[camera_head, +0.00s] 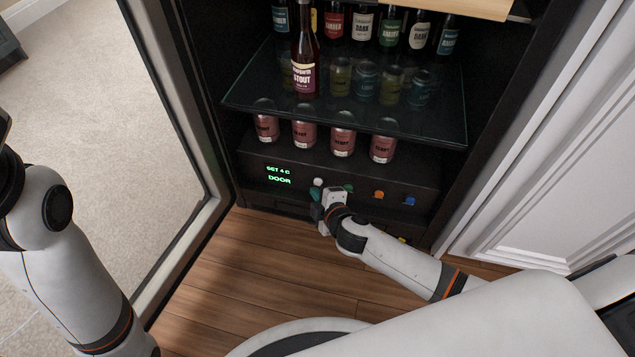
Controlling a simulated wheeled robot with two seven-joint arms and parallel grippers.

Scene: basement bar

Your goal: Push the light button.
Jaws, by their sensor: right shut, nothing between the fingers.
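A dark control panel (300,184) runs across the bottom of the open fridge. It carries a row of small round buttons: a white button (318,182), a green button (348,188), an orange button (378,195) and a blue button (409,201). I cannot read which one is the light button. My right gripper (316,198) is shut and empty at the panel, just below the white button and left of the green one. Whether its tips touch the panel is unclear. My left arm shows at the left, but its gripper is out of view.
A green display (279,175) on the panel reads "SET 4C" and "DOOR". Several red cans (343,141) stand above it. A glass shelf (440,124) holds a stout bottle (305,60) and more cans. The open glass door (190,240) stands left; a white panelled wall (560,150) is right.

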